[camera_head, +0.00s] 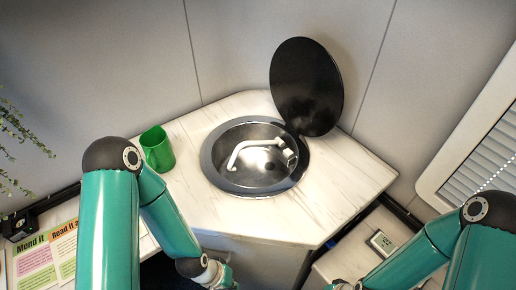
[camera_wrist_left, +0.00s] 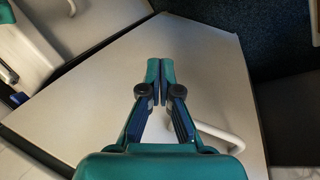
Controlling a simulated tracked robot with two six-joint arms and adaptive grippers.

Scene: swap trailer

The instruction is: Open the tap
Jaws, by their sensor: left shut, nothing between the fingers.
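The tap (camera_head: 256,146) is a pale, bent spout with a small block-like base (camera_head: 290,157) at its right end. It lies low across the round metal sink (camera_head: 222,177) in the corner counter. The sink's black round lid (camera_head: 306,88) stands raised behind it. My left gripper (camera_wrist_left: 160,66) is shut and empty in the left wrist view, in front of a pale cabinet panel with a white bar handle. In the head view my left arm ends at the bottom, below the counter's front edge, away from the tap. My right arm reaches the bottom right; its gripper fingers are not visible.
A green mug (camera_head: 157,149) stands on the counter left of the sink. The white marbled counter (camera_head: 345,185) is clear right of the sink. A small digital display (camera_head: 382,242) sits at lower right. Colourful printed sheets (camera_head: 45,255) lie at lower left.

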